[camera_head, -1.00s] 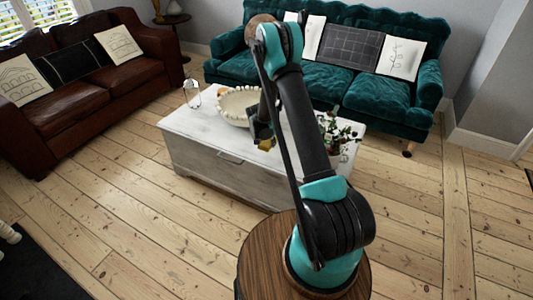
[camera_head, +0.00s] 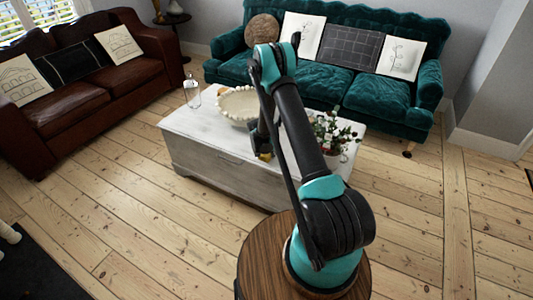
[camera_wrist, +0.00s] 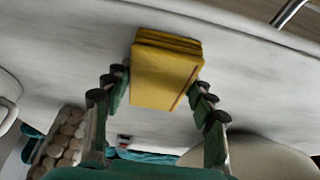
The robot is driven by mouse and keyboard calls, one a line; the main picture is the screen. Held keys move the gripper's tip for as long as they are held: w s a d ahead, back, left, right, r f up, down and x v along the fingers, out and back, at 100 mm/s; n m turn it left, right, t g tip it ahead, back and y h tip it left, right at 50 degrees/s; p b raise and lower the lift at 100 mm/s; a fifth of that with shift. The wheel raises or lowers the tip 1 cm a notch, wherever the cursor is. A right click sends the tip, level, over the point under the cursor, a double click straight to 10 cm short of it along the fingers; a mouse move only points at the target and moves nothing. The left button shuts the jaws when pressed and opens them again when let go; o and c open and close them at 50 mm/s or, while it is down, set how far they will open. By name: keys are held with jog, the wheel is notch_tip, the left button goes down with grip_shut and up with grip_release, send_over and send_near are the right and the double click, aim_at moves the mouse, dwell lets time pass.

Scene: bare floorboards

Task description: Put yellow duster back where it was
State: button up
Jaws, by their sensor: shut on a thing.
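The yellow duster (camera_wrist: 166,75) looks like a folded, layered yellow cloth in the wrist view. It sits between the two fingers of my gripper (camera_wrist: 163,84), which is shut on it. A pale white tabletop fills the view behind it. In the head view, a small bit of the duster (camera_head: 266,156) shows beneath my gripper (camera_head: 262,146), near the front edge of the white coffee table (camera_head: 195,153). My arm hides part of this area. I cannot tell whether the duster touches the tabletop.
On the table stand a cream beaded bowl (camera_head: 238,106), a clear glass bottle (camera_head: 192,93) and a potted plant (camera_head: 334,134) at the right end. A teal sofa (camera_head: 375,97) stands behind, a brown leather sofa (camera_head: 80,95) at left.

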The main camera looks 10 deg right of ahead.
jog(key=o, duration=1.1)
jog(key=v, duration=1.2)
jog(key=s+d+r+n+y, duration=0.1)
jog(key=s+d+r+n, duration=0.15)
jog(key=s+r, duration=0.6)
jog(key=s+d+r+n, duration=0.1)
jog(key=s+d+r, duration=0.2)
jog(key=s+r, duration=0.5)
jog(key=s+d+r+n+y, duration=0.1)
jog(key=s+r+n, duration=0.1)
jog(key=s, duration=0.8)
jog(key=s+r+n, duration=0.1)
jog(key=s, duration=0.9)
jog(key=shift+s+d+r+n+y, duration=0.3)
jog(key=shift+d+r+n+y, duration=0.05)
jog(key=shift+d+y, duration=0.05)
